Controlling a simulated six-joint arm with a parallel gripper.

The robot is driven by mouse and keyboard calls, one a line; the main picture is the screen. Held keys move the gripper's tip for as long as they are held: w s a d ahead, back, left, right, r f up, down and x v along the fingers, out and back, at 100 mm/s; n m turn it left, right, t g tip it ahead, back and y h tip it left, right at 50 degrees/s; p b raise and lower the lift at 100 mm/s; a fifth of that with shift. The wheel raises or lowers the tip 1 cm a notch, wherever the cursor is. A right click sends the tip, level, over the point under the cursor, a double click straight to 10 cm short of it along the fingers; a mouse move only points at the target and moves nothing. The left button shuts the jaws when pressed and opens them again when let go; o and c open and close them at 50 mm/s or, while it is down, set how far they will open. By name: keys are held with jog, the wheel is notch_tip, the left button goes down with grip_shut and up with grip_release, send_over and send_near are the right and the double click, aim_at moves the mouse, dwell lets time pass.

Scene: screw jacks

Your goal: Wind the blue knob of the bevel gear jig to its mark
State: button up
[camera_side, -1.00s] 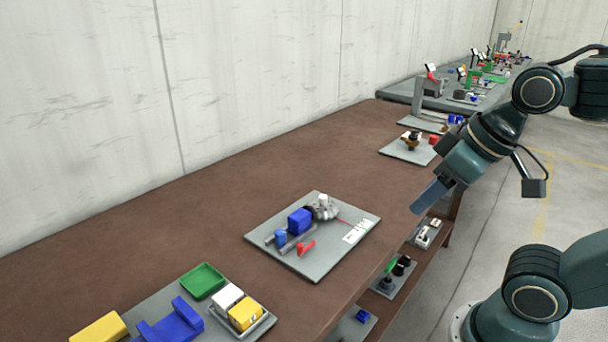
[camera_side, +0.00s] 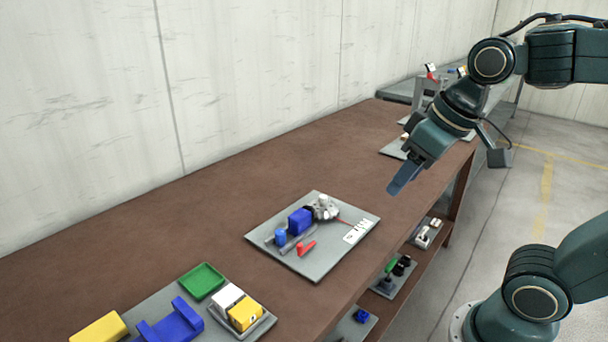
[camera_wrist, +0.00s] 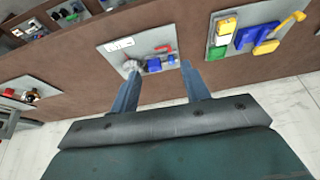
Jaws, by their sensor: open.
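The bevel gear jig sits on a grey plate (camera_side: 318,262) in the middle of the brown bench. It has a blue block (camera_side: 299,221), a small blue knob (camera_side: 280,237) at its left end, grey gears (camera_side: 324,208), a red lever (camera_side: 306,248), and a white label (camera_side: 357,232) with a red pointer by it. The mark itself is too small to make out. My gripper (camera_side: 392,191) is in the air to the upper right of the jig, apart from it. In the wrist view, my gripper's (camera_wrist: 158,82) two fingers are spread and empty, with the jig's plate (camera_wrist: 112,58) beyond them.
A second grey plate with a green tray (camera_side: 202,281), a blue bracket (camera_side: 172,325) and yellow and white blocks (camera_side: 245,314) is at the near left. Other jigs stand on the lower shelf (camera_side: 386,287) and at the bench's far end. Brown bench is bare around the jig.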

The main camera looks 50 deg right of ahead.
jog(key=w+g, duration=0.1)
jog(key=w, duration=0.6)
jog(key=m+g, duration=0.2)
jog(key=g, duration=0.2)
send_over(280, 232)
notch_tip(280, 232, down, 12)
jog(key=r, duration=0.1)
jog(key=shift+d+f, duration=0.1)
jog(key=shift+f, duration=0.4)
jog(key=shift+f, duration=0.15)
notch_tip(280, 232, down, 14)
jog(key=shift+r, duration=0.25)
jog(key=c, duration=1)
